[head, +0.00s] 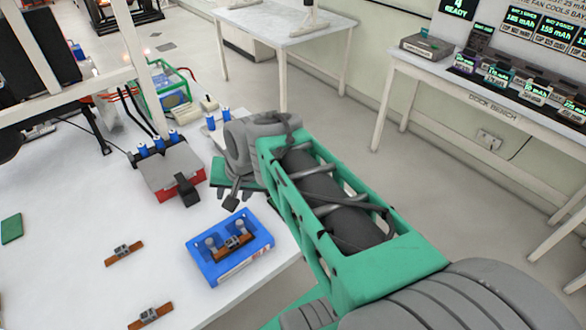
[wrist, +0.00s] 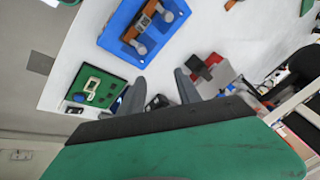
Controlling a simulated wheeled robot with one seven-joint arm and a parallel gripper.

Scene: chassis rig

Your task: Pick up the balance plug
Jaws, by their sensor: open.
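I cannot tell for certain which thing is the balance plug. A small black block (wrist: 156,102) shows low between my fingers in the wrist view and may be it; a finger and my wrist housing partly cover its surroundings. My gripper (wrist: 158,92) is open, its two grey fingers apart and pointing down at the white table. In the head view my gripper (head: 233,190) hangs over the table's right edge, between the blue tray and a green board. The green board (wrist: 115,75) carries a pale ring-shaped part (wrist: 92,85).
A blue tray (head: 258,258) holds a brown board with two pale posts. A red and grey box (head: 165,180) with blue cylinders and a black clip (head: 187,190) stands left of my gripper. Brown strips (head: 124,252) lie at front left. A bench (head: 480,95) stands apart at right.

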